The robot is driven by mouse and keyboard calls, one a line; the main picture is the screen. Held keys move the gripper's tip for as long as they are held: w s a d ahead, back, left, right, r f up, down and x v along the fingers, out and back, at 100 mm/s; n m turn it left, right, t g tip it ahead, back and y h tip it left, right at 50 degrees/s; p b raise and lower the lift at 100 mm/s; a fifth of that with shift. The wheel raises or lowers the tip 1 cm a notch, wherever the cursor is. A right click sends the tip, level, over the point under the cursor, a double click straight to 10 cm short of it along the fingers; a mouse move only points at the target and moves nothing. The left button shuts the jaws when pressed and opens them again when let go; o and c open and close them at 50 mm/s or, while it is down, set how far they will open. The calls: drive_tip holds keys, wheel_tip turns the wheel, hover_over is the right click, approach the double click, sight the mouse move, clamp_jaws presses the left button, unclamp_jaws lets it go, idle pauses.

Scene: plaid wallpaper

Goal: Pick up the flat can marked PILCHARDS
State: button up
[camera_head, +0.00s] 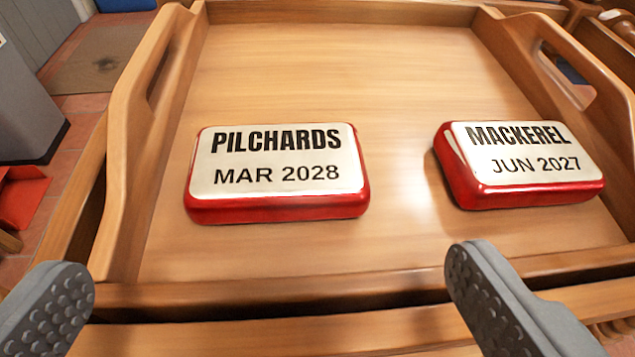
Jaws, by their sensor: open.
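The flat can marked PILCHARDS (277,172) is red with a white top that also reads MAR 2028. It lies flat in a wooden tray (330,292), left of the tray's middle. A similar red and white can marked MACKEREL (522,163), reading JUN 2027, lies in the tray to its right, with a gap between them. My gripper (270,295) is open and empty, its two grey studded fingers wide apart at the bottom of the view. The fingers are on the near side of the tray, apart from both cans.
The tray has raised walls, with handle slots in its left (160,68) and right (567,75) sides. Its floor is bare behind the cans. A red tiled floor (75,165), a brown mat (97,60) and a grey box-like object (25,105) show at the left.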

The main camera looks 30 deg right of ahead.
sight(276, 159)
drive_tip(key=b+x, duration=0.1)
drive_tip(key=x, duration=0.5)
drive_tip(key=shift+w+f, duration=0.1)
drive_tip(key=shift+f, duration=0.1)
drive_tip(key=shift+w+f, duration=0.1)
drive_tip(key=shift+w, duration=0.3)
drive_tip(key=shift+b+x, duration=0.75)
drive_tip(key=shift+x, duration=1.9)
drive_tip(key=shift+c, duration=0.3)
drive_tip(key=c, duration=0.6)
drive_tip(key=shift+c, duration=0.2)
